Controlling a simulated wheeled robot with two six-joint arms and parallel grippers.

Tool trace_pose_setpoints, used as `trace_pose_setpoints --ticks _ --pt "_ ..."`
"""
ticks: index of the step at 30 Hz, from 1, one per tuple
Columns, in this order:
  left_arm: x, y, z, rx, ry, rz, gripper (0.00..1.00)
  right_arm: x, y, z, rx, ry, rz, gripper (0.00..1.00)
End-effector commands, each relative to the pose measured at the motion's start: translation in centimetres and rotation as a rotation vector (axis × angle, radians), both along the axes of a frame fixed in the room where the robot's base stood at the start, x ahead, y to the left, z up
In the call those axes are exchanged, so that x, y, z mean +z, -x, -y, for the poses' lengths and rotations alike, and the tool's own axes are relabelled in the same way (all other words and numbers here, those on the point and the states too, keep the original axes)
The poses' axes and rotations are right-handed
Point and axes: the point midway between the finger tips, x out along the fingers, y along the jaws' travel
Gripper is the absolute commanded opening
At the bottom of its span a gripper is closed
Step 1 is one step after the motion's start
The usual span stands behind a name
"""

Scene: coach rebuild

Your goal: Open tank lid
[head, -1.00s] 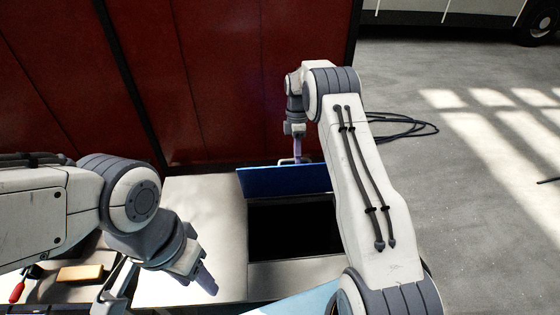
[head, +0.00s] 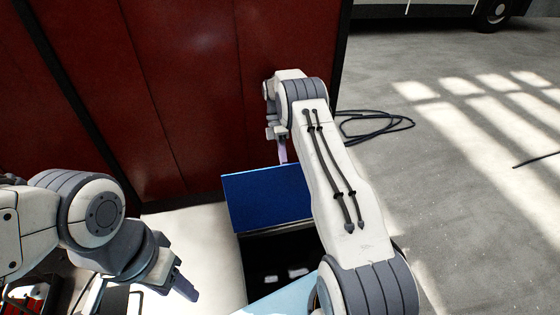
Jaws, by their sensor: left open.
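The blue tank lid (head: 262,196) stands raised and tilted at the back of the dark tank opening (head: 285,258). Some small pale items lie inside the opening. My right arm reaches over the right side of the tank, and my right gripper (head: 283,152) is at the lid's upper edge, by the red wall. Its fingertips are mostly hidden behind the lid and the arm, so its jaws cannot be judged. My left gripper (head: 184,287) is open and empty, in front of the pale bench top at the lower left, apart from the lid.
A red panelled wall (head: 190,90) stands close behind the tank. The pale bench top (head: 195,240) left of the opening is bare. A light-blue panel (head: 278,299) is at the front edge. A black cable (head: 375,126) lies on the open grey floor to the right.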

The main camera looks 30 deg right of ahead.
Motion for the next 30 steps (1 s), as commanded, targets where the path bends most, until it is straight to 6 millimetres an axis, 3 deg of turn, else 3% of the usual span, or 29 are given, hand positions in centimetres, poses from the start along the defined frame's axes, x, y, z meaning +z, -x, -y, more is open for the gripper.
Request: trace_pose_setpoints --ticks 13,14,15,16,30 --pt "-0.10 0.00 0.00 0.000 0.000 0.000 0.50 -0.60 0.26 -0.12 0.010 0.003 -0.018 0.00" --pt "-0.10 0.00 0.00 0.000 0.000 0.000 0.50 -0.60 0.25 -0.12 0.009 0.003 -0.018 0.26" --pt "-0.09 0.00 -0.01 0.000 0.000 0.000 0.50 -0.55 0.22 -0.14 0.009 0.003 -0.017 0.42" --pt "-0.09 0.00 -0.01 0.000 0.000 0.000 0.50 -0.53 0.20 -0.14 0.009 0.003 -0.017 0.45" --pt "-0.33 0.00 0.00 0.000 0.000 0.000 0.50 0.01 0.11 -0.08 0.005 0.001 -0.012 0.45"
